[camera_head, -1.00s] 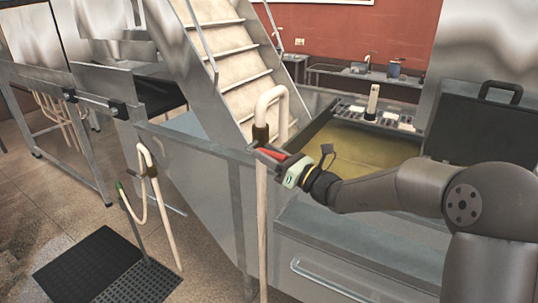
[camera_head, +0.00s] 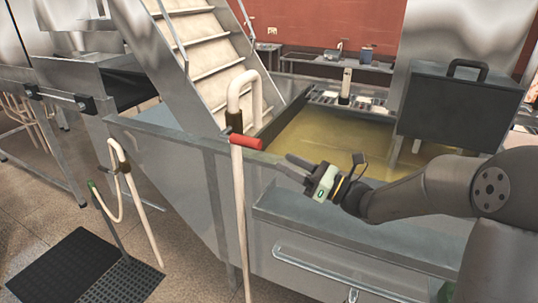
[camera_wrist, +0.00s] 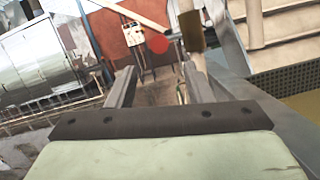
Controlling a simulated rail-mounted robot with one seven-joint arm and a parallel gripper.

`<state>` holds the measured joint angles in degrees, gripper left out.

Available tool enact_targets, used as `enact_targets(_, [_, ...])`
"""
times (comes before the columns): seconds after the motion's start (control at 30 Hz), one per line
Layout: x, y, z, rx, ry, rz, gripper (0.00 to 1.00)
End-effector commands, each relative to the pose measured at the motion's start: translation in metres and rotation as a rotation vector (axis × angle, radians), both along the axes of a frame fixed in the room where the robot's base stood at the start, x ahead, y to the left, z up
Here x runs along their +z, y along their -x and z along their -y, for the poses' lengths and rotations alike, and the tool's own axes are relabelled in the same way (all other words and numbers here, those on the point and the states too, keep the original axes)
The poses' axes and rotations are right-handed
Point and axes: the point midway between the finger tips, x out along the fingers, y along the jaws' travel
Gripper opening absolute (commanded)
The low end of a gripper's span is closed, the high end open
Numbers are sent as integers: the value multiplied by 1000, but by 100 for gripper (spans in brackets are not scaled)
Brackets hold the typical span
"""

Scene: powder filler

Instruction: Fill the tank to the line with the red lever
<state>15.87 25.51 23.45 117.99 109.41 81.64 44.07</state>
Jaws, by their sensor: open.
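The red lever (camera_head: 247,141) sticks out to the right from a pale upright pipe (camera_head: 240,200) with a hooked top, at the tank's near left edge. In the wrist view the lever's round red end (camera_wrist: 157,43) shows beyond the fingers, beside a brown collar. My gripper (camera_head: 292,167) is open and empty, to the right of the lever and apart from it. Its two spread fingers (camera_wrist: 160,86) show in the wrist view. The metal tank (camera_head: 340,222) holds a yellowish fill (camera_head: 335,140) with a flat surface. I cannot make out a fill line.
A dark case (camera_head: 455,105) with a handle stands at the tank's right. Metal stairs (camera_head: 205,50) rise behind the pipe. A thinner bent pipe (camera_head: 130,190) stands at the left, near black floor mats (camera_head: 65,262). A drawer-like handle (camera_head: 335,273) is on the tank's front.

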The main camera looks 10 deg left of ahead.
Motion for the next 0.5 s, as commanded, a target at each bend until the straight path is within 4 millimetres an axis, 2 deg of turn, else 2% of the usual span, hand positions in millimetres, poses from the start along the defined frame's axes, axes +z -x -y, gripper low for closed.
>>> enact_targets(0.03, [-3, 2, 9, -4, 0, -2, 47])
enact_targets(0.2, [-8, 7, 28, -2, 0, -1, 47])
enact_targets(0.5, [-9, 10, 33, 1, 0, -1, 47])
